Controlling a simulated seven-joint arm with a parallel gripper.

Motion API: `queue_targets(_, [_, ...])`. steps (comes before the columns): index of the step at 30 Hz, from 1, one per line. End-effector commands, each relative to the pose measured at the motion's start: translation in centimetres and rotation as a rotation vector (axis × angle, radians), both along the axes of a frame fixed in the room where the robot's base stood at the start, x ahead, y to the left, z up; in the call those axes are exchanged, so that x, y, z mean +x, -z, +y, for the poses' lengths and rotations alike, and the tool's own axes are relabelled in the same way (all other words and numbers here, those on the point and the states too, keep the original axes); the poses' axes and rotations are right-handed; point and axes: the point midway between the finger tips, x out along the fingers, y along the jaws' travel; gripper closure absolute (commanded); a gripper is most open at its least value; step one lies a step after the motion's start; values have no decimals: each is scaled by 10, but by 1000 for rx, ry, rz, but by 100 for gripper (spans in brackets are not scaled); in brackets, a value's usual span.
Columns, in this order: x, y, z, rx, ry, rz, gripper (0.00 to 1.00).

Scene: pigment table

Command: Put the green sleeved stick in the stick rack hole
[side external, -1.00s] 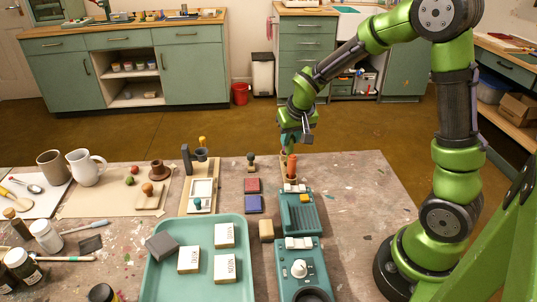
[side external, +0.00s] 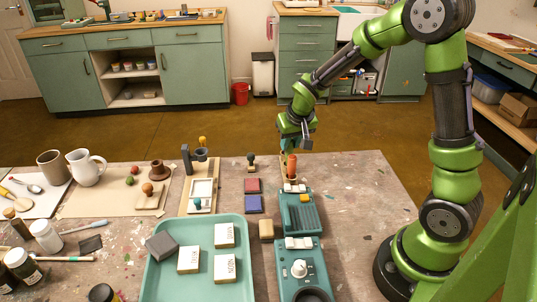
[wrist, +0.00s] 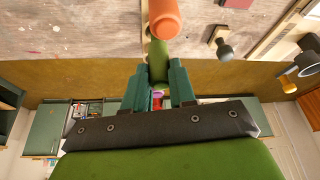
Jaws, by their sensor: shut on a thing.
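The green sleeved stick (wrist: 158,62) is between my gripper's two teal fingers in the wrist view. My gripper (wrist: 158,85) is shut on it. In the side external view my gripper (side external: 289,146) is at the far edge of the table, just behind an orange sleeved stick (side external: 291,166). The orange stick stands upright in the pale wooden stick rack (side external: 288,183), and in the wrist view (wrist: 164,18) it partly covers the green stick's far end. The rack's hole for the green stick is hidden, and I cannot tell whether the stick's end is in it.
A teal device (side external: 299,215) stands in front of the rack. A dark-knobbed stamp (side external: 251,161) and red and blue pads (side external: 252,185) are to the left. A teal tray (side external: 163,285) with white boxes lies nearer. The table right of the rack is clear.

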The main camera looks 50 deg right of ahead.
Motion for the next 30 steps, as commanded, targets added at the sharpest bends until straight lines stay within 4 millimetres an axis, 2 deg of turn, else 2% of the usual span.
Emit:
queue_targets(7, [0, 1, 0, 0, 0, 0, 100])
queue_targets(8, [0, 1, 0, 0, 0, 0, 70])
queue_targets(13, [0, 1, 0, 0, 0, 0, 45])
queue_targets(19, [0, 1, 0, 0, 0, 0, 45])
queue_targets(24, [0, 1, 0, 0, 0, 0, 20])
queue_targets(30, [0, 1, 0, 0, 0, 0, 20])
